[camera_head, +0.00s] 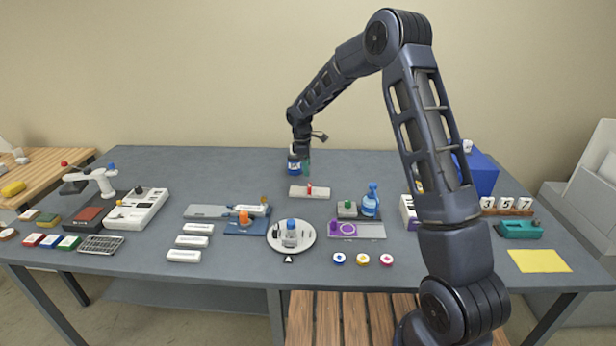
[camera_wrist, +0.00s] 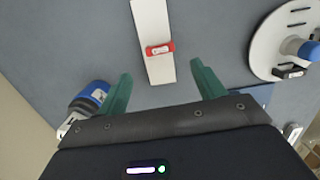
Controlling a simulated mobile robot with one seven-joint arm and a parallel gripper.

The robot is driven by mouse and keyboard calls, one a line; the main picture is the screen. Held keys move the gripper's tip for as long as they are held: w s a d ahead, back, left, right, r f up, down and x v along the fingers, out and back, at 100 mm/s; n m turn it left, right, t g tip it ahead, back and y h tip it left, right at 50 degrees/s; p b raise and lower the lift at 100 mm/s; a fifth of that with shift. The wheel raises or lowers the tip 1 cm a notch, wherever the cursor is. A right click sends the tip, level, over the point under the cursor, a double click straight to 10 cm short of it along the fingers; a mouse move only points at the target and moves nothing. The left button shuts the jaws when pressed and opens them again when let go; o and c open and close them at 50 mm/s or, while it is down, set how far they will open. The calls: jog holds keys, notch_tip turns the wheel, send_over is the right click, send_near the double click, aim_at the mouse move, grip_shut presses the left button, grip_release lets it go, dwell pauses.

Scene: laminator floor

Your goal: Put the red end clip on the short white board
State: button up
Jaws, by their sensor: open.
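The short white board (camera_head: 298,191) lies on the grey table near the middle; it also shows at the top of the wrist view (camera_wrist: 152,18). The red end clip (camera_wrist: 160,49) sits across the board's width in the wrist view, and it shows as a small red piece on the board in the head view (camera_head: 309,187). I cannot tell whether it is seated or only resting there. My gripper (camera_wrist: 163,78) is open and empty, its green fingers wide apart. It is behind the board in the head view, with the clip beyond and between the fingertips in the wrist view.
A blue and white object (camera_wrist: 90,97) is close beside my left finger in the wrist view. A round white plate (camera_head: 305,244) with a blue-topped piece stands in front of the board. A blue bottle (camera_head: 371,200) is to the right.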

jog(key=s+d+r+m+t, duration=0.1)
jog(key=s+d+r+m, duration=0.3)
jog(key=s+d+r, duration=0.5)
jog(key=s+d+r+m+t, duration=0.1)
jog(key=s+d+r+m, duration=0.35)
jog(key=d+r, duration=0.75)
jog(key=s+d+r+m+t, duration=0.1)
jog(key=s+d+m, duration=0.2)
jog(key=s, duration=0.6)
jog(key=s+d+m+y, duration=0.1)
jog(key=s+d+m, duration=0.2)
jog(key=s+d, duration=0.3)
jog(key=s+d+r+m+t, duration=0.1)
jog(key=s+d+m, duration=0.2)
jog(key=s, duration=0.8)
jog(key=shift+s+d+r+t, duration=0.3)
jog(key=shift+d, duration=0.35)
jog(key=shift+m, duration=0.25)
